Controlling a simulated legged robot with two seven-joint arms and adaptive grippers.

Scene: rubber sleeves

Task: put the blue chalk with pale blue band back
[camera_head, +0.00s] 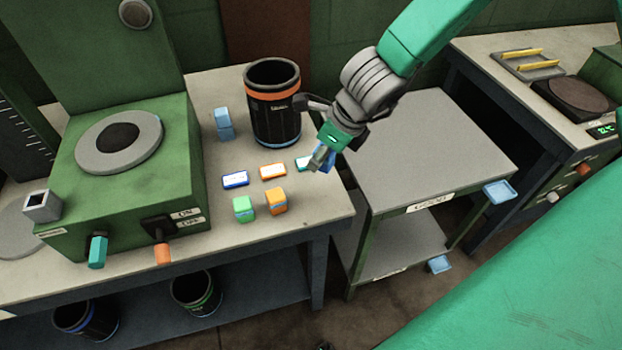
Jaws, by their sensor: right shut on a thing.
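My right gripper (322,158) is low over the right edge of the left workbench, beside the small cards. It is shut on a small blue piece (328,160), mostly hidden by the fingers. This may be the blue chalk, but I cannot make out a pale blue band. Three small cards lie in a row on the bench: one blue-edged (235,179), one orange-edged (272,171) and one teal-edged (302,164), partly behind the gripper. A green block (243,208) and an orange block (276,201) stand in front of them. My left gripper is not in view.
A black bin with orange rim (273,105) stands close behind the gripper. A light blue block (224,124) is left of it. A green machine (125,165) fills the bench's left. A grey cart (430,150) stands right, its top clear. Bins (195,292) sit below.

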